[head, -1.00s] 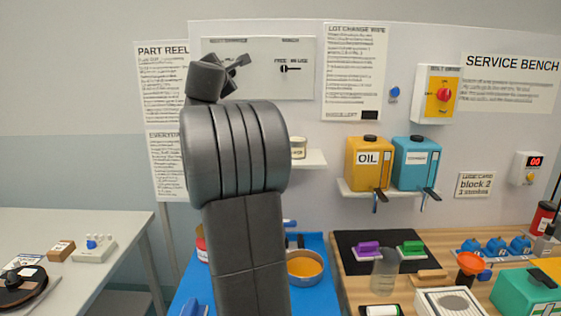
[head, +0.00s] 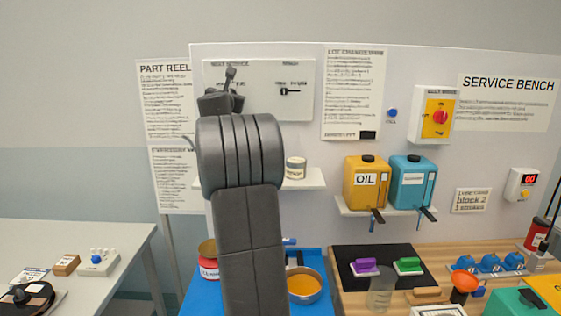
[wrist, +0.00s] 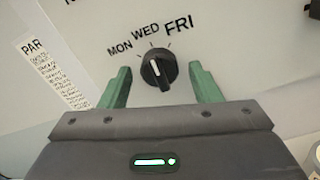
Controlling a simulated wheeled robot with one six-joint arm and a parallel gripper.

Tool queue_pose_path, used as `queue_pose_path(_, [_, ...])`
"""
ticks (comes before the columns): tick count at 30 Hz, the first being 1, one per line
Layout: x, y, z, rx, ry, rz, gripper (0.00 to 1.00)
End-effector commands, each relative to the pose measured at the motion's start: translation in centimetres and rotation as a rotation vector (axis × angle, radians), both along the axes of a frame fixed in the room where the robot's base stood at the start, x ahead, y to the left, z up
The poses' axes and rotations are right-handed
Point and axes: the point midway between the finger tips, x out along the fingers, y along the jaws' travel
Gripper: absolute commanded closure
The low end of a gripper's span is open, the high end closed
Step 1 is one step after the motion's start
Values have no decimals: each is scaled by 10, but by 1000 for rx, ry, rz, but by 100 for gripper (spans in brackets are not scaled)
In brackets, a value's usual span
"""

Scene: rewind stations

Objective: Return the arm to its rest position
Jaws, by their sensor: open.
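My gripper shows in the wrist view (wrist: 163,88) with two green fingers spread apart and nothing between them touching. Beyond and between the fingers is a black rotary knob (wrist: 158,69) with a white pointer line, on a white panel marked MON, WED and FRI. The pointer tilts slightly left of straight up, near WED. In the head view my raised dark arm stands in front of the wall panel (head: 292,112), and it hides most of the panel's left part. The gripper fingers cannot be made out there.
A blue mat (head: 196,298) lies below my arm, with an amber-filled pan (head: 304,286) and a red-labelled tin (head: 208,266). A shelf holds the yellow OIL jug (head: 366,184) and a blue jug (head: 411,184). A grey table (head: 80,232) stands left. Open air lies left of my arm.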

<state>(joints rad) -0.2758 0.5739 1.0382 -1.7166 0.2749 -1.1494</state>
Motion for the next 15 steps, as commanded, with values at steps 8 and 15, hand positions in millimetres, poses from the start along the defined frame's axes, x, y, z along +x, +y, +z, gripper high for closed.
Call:
queue_pose_path(8, [-36, 0, -2, -48, -1, 1, 43])
queue_pose_path(15, [-59, 0, -1, -47, 0, 1, 43])
